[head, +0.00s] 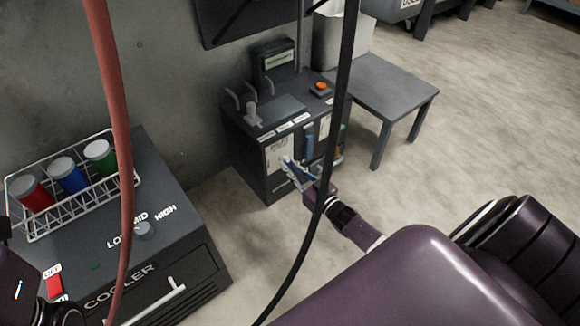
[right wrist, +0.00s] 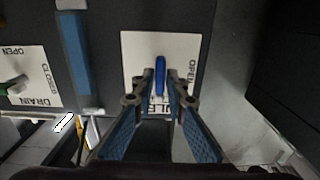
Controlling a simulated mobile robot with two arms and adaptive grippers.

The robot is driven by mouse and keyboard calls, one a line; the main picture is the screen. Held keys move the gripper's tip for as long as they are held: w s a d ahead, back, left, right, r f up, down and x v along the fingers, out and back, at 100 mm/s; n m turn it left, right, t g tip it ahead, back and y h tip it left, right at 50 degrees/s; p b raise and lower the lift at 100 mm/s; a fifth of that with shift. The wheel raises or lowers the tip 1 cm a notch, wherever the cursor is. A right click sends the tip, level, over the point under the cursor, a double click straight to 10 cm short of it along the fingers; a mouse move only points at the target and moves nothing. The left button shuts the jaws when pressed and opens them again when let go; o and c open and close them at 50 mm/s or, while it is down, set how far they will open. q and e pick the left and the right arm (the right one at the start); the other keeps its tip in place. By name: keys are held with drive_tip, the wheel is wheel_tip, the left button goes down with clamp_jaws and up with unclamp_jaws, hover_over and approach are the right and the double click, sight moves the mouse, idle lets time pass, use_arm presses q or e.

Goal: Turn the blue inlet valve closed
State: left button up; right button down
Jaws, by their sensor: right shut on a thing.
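The blue inlet valve handle (right wrist: 160,72) stands on a white label plate (right wrist: 133,48) on the front of a dark cabinet. In the right wrist view the handle points up the picture, with the word OPEN to its right. Part of the lower lettering is hidden behind my fingers. My right gripper (right wrist: 160,98) is shut on the lower part of the handle, one finger on each side. In the head view my right gripper (head: 293,172) reaches the cabinet's front and mostly covers the handle. My left gripper is not in view.
A drain plate (right wrist: 40,85) with a green handle sits left of the inlet plate, beyond a blue bar (right wrist: 75,50). A grey table (head: 390,85) stands beside the cabinet (head: 245,145). A cooler (head: 190,240) with a cup rack is at left. Two cables hang across the head view.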

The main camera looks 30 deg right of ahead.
drive_tip(key=c, duration=2)
unclamp_jaws()
drive_tip(key=shift+c, duration=0.2)
drive_tip(key=s+d, duration=0.1)
drive_tip(key=s, duration=1.1)
